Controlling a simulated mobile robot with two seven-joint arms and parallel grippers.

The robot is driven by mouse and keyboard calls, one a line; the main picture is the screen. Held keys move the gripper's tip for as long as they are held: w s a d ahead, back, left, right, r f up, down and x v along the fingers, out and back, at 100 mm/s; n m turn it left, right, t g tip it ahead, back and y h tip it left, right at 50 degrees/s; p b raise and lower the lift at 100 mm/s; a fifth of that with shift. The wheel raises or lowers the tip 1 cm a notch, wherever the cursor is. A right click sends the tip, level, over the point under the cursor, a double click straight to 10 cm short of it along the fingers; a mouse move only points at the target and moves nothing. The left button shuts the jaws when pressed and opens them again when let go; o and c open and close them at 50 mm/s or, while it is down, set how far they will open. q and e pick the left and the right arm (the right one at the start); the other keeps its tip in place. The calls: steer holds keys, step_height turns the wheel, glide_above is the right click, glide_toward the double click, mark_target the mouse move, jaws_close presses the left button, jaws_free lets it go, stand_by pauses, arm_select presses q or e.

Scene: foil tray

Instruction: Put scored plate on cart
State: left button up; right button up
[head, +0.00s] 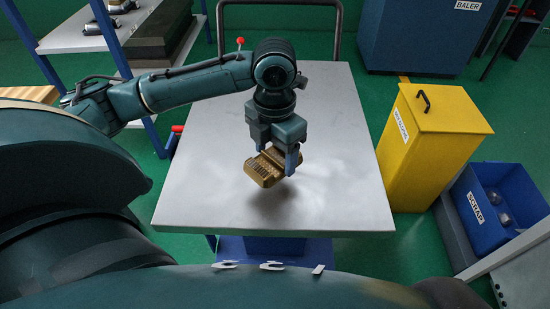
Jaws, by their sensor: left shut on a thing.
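The scored plate (263,170) is a small brass-brown block with grooves across its face. My left gripper (278,157) points down and is shut on it, with a dark blue-grey finger at its right side. The plate looks tilted and is over the middle of the cart's pale grey top (215,185). A soft shadow lies on the top just below the plate, so it appears to be held a little above the surface. My right gripper is not in view.
The cart top is otherwise bare, with a push handle at its far end. A yellow bin (435,140) stands to the right, near a blue scrap crate (488,228). A blue baler (415,40) is behind. A shelf rack (75,35) is at the upper left.

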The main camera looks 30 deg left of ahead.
mark_target(275, 169)
arm_select(q)
step_height(275, 169, down, 4)
steer(key=shift+f+b, duration=0.25)
steer(key=shift+b, duration=0.05)
steer(key=shift+f, duration=0.2)
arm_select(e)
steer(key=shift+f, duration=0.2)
arm_select(q)
steer(key=shift+f, duration=0.15)
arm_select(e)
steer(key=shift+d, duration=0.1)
arm_select(q)
steer(key=o, duration=1.5)
step_height(275, 169, up, 11)
steer(key=shift+r+p, duration=0.1)
steer(key=shift+p, duration=0.7)
steer(key=shift+r, duration=0.55)
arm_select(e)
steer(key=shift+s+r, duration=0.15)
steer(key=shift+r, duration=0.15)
